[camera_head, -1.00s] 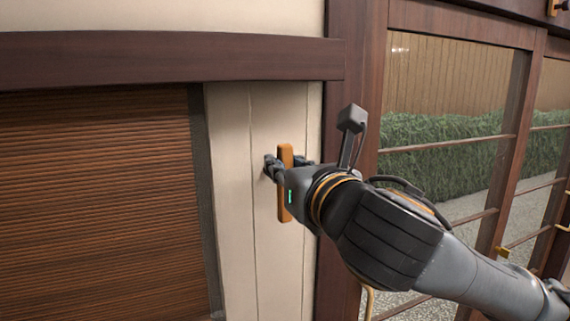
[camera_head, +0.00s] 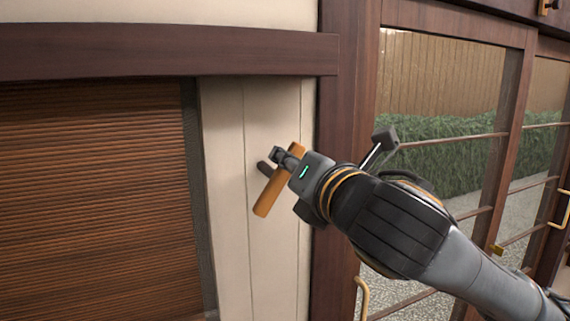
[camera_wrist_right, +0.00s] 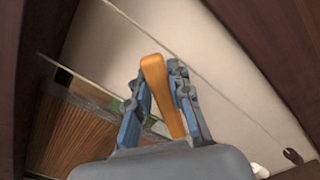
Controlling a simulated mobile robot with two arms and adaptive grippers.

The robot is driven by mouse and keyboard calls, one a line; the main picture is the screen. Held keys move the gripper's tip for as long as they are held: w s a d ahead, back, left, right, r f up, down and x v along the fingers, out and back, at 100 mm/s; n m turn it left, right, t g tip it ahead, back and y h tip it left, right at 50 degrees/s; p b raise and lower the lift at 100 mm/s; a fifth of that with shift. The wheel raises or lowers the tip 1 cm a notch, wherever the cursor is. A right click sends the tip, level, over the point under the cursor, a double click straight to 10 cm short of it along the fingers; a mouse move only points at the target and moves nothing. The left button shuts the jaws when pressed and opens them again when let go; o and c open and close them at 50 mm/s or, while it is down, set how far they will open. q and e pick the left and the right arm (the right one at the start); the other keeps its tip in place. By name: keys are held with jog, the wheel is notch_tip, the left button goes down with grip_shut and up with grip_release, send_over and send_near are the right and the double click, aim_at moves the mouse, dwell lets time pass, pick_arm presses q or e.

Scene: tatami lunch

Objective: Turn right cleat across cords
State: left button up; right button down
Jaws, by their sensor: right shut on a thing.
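The right cleat (camera_head: 268,196) is an orange-brown wooden bar on the pale wall panel, tilted with its top to the right and its lower end to the left. My right gripper (camera_head: 278,163) is shut on its upper-middle part, coming in from the right. In the right wrist view the cleat (camera_wrist_right: 154,68) lies between the two blue-grey fingers of the right gripper (camera_wrist_right: 158,84). The gripper hides part of the cleat. I cannot make out any cords at the cleat. My left gripper is in neither view.
A brown slatted blind (camera_head: 95,200) hangs left of the panel, below a dark wooden beam (camera_head: 160,52). A dark wooden post (camera_head: 337,130) stands close to the right of the cleat. Glazed doors with a brass-coloured handle (camera_head: 362,298) are farther right.

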jog(key=m, duration=0.3)
jog(key=d+f+m+b, duration=0.1)
jog(key=m, duration=0.1)
jog(key=shift+w+f+m, duration=0.1)
jog(key=shift+w+m, duration=0.15)
jog(key=shift+m, duration=0.05)
jog(key=m, duration=0.2)
jog(key=f+m+b, duration=0.1)
jog(key=m, duration=0.2)
jog(key=shift+d+f, duration=0.1)
jog(key=shift+d, duration=0.1)
jog(key=shift+m, duration=0.4)
jog(key=c, duration=1.2)
grip_release()
jog(key=shift+w+f, duration=0.1)
jog(key=v, duration=0.7)
jog(key=shift+s, duration=0.3)
